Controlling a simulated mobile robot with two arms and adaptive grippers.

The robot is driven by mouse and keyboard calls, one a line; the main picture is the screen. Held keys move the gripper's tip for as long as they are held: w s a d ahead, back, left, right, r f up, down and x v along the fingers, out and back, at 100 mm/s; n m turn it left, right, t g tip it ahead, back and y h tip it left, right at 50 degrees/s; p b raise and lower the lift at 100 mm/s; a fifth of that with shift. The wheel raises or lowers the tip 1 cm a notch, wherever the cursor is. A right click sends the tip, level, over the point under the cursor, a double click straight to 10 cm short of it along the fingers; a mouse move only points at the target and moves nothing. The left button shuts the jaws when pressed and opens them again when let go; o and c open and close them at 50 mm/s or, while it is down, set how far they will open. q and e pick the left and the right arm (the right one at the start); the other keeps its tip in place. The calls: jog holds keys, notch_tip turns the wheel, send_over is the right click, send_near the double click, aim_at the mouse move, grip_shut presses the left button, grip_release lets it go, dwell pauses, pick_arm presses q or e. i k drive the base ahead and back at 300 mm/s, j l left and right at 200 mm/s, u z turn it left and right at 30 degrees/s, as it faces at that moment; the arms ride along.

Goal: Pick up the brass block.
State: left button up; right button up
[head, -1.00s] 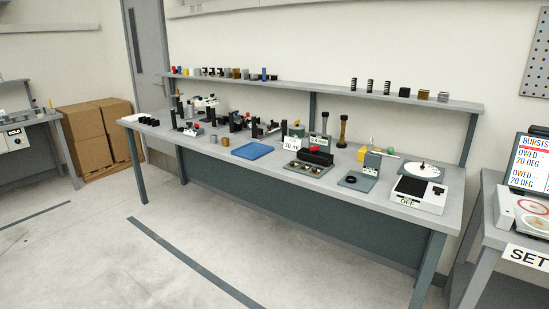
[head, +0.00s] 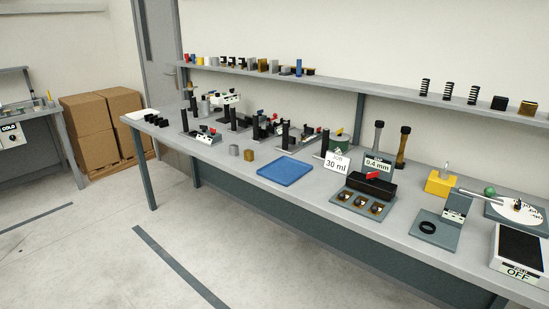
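A small brass-coloured block (head: 249,155) stands on the grey workbench (head: 225,168), left of the blue tray. A similar grey block (head: 234,150) stands just left of it, with a small gap. Other brownish-gold blocks sit on the shelf, one at its left part (head: 262,65) and one near the right edge of the view (head: 527,107). Which of these the task means I cannot tell for certain. Neither of my grippers is in view.
A blue tray (head: 285,171) lies right of the brass block. Black-posted fixtures (head: 262,128) stand behind it. A black device with a red lever (head: 371,183), a yellow block (head: 440,183) and a scale (head: 518,250) are farther right. The floor before the bench is clear.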

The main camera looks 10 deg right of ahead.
aim_at(249, 154)
jog(key=i+j+z, duration=0.1)
jog(key=z, duration=0.5)
jog(key=i+j+z, duration=0.2)
jog(key=j, duration=0.15)
jog(key=i+j+z, duration=0.2)
jog(key=j, duration=0.15)
jog(key=i+j+z, duration=0.2)
jog(key=j, duration=0.2)
jog(key=i+j+z, duration=0.2)
jog(key=j, duration=0.2)
jog(key=k, duration=0.1)
